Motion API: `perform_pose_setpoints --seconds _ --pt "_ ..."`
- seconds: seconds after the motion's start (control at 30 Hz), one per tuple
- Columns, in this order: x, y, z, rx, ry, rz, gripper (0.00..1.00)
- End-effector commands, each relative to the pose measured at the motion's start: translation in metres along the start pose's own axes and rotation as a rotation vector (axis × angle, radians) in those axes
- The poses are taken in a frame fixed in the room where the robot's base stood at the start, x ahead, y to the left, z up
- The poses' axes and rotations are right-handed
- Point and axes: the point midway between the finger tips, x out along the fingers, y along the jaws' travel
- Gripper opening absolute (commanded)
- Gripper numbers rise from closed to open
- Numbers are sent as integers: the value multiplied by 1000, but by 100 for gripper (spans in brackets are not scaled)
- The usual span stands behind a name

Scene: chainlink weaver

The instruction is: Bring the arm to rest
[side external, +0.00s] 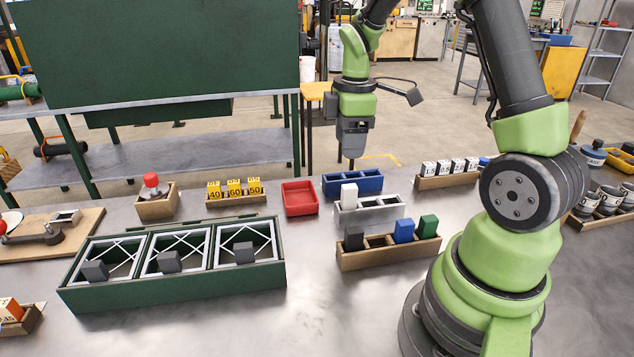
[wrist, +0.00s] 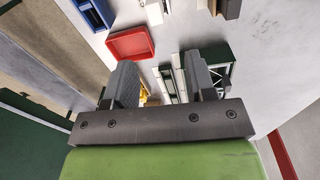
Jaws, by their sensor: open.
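My gripper (side external: 352,150) hangs above the back of the metal bench, behind the blue compartment tray, with nothing under its fingertips in the side view. In the wrist view its two grey fingers (wrist: 162,80) stand wide apart with nothing held between them. My arm rises from its base at the right and bends over to the gripper. The fingers are clear of every object on the bench.
A blue tray (side external: 352,182), a red tray (side external: 299,198), a grey holder (side external: 385,212) with a white block and a wooden holder (side external: 380,258) with coloured blocks stand mid-bench. A long green box (side external: 180,298) with three framed bays lies front left.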

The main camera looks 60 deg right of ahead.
Motion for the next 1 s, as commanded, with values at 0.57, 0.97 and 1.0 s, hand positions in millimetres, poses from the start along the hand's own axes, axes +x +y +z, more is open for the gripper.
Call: perform_pose_setpoints --seconds 0.57,0.97,1.0 --pt "-135 -161 -27 818 503 47 51" --pt "-141 -202 -14 1037 642 -83 51" --pt "-141 -202 -14 1038 642 -83 51"
